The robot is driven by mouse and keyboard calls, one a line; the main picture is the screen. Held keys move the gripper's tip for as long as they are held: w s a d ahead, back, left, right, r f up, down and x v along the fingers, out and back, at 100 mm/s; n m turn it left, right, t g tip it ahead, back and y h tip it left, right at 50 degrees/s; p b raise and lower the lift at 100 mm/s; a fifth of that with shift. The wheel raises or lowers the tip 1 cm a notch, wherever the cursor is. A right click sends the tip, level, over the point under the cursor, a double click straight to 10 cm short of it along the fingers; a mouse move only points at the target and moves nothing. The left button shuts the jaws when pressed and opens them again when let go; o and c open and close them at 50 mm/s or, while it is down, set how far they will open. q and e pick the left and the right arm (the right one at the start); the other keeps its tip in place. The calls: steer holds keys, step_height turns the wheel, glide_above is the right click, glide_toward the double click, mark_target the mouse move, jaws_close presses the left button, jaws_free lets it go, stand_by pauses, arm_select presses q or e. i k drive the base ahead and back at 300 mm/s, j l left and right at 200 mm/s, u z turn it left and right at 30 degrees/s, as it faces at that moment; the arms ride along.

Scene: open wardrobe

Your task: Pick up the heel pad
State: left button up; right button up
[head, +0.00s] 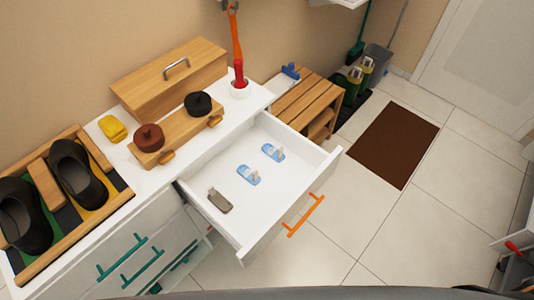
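The white drawer (243,236) stands open under the white cabinet top, with an orange handle (305,215) on its front. Inside lie two small blue pads with pale raised parts, one nearer the back right (273,152) and one in the middle (248,175). A small grey-brown piece (219,200) lies in the drawer's left part. I cannot tell for sure which of these is the heel pad; all three lie apart on the drawer floor. Neither of my grippers is in view.
On the cabinet top are black shoes (78,175) in a wooden tray, a yellow block (112,128), round brushes on a wooden stand (178,133) and a wooden box (170,80). A slatted bench (311,103) stands right of the drawer. The tiled floor by the brown mat (393,144) is clear.

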mark_target(278, 156)
steer(key=u, duration=1.55)
steer(key=z, duration=1.65)
steer(key=l, duration=2.1)
steer(key=k+z, duration=0.05)
steer(key=k, duration=0.05)
